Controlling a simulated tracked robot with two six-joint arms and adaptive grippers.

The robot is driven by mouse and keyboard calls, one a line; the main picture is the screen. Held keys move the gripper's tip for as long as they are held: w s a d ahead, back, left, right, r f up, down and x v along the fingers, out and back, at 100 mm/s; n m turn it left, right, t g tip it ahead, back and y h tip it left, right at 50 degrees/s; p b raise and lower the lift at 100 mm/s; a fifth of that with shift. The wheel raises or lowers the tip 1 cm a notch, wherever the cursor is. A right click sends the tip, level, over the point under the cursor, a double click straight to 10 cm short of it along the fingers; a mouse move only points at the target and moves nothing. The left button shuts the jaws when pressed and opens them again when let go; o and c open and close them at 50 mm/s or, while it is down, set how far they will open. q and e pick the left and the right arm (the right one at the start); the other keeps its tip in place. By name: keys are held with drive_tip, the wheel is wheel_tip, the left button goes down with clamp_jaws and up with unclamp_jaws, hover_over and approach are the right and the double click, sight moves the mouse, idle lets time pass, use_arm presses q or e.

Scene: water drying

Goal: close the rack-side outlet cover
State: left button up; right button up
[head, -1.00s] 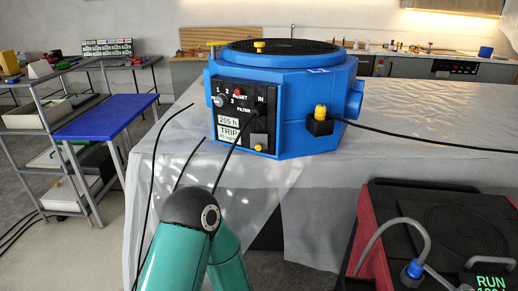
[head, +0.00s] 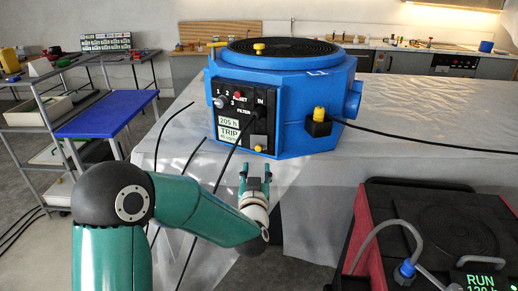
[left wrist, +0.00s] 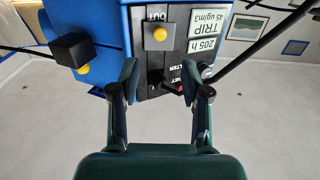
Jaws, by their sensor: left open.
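The blue machine (head: 305,85) stands on a sheet-covered table. Its dark front panel (head: 222,92) carries a knob, a red button, a cord at IN and pale labels. A grey square piece (head: 259,127) with a yellow knob (head: 258,148) sits at the panel's lower right; the left wrist view shows a yellow knob (left wrist: 159,35) beside the word OUT. I cannot tell whether this piece is the outlet cover, or whether it is shut. My left gripper (head: 255,172) is open and empty just below the panel; its fingers (left wrist: 160,72) point at it. My right gripper is out of view.
A black box (head: 318,129) with a yellow top and a cable is on the machine's right face. A cord hangs before the panel. A red unit (head: 352,235) reading RUN stands at lower right. A blue-topped rack (head: 105,115) stands left.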

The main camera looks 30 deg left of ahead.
sight(258, 150)
use_arm(q)
drive_tip(key=p+x, duration=0.2)
drive_tip(key=x, duration=0.8)
drive_tip(key=shift+w+a, duration=0.2)
drive_tip(key=shift+w, duration=0.05)
clamp_jaws()
